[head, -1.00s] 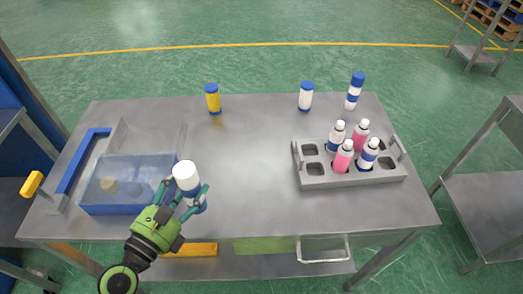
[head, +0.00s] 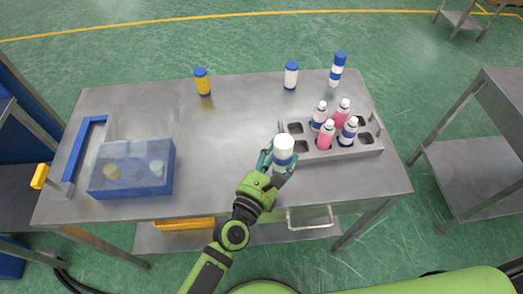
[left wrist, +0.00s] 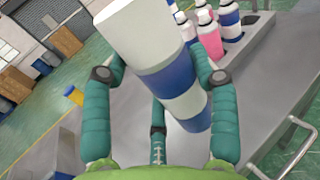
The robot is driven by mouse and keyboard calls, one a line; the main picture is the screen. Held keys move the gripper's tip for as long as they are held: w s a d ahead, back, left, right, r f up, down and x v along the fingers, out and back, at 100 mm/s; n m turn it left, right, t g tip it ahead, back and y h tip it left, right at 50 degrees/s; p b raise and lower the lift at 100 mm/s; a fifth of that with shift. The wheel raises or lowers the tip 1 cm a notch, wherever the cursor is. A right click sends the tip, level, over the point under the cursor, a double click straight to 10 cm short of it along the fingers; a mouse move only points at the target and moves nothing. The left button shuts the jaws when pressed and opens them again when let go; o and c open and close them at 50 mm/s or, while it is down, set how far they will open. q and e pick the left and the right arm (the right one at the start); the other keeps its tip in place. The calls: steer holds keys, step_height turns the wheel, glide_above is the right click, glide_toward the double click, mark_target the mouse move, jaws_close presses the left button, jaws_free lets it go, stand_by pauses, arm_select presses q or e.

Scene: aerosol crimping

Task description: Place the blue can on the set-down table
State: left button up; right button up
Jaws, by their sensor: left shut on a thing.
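The blue can (head: 284,146), banded blue and white with a white top, also fills the middle of the left wrist view (left wrist: 168,72). My left gripper (head: 278,164) is shut on it, with its teal fingers around the can's sides. In the head view, the can is in front of the grey rack, over the right part of the main table; its clearance above the surface cannot be told. A separate grey metal table (head: 470,190) stands to the right across a gap, its visible top empty; I cannot tell if it is the set-down table. My right gripper is not in view.
The main table (head: 225,130) bears the rack (head: 320,156) with several pink and blue-banded cans, a translucent blue box (head: 133,185) and a yellow container (head: 202,82). Two blue-capped white containers (head: 291,75) (head: 338,69) stand behind the rack. The table's centre is clear.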

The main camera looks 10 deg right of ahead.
arm_select(q)
steer(key=w+a+f+b, duration=0.2)
steer(key=f+b, duration=0.1)
steer(key=b, duration=0.1)
steer(key=w+a+f+b, duration=0.3)
steer(key=f+b, duration=0.1)
steer(key=w+a+f+b, duration=0.2)
steer(key=a+f+b, duration=0.1)
steer(key=b, duration=0.1)
steer(key=shift+w+f, duration=0.25)
steer(key=shift+f, duration=0.15)
steer(key=shift+r, duration=0.1)
steer(key=o, duration=1.3)
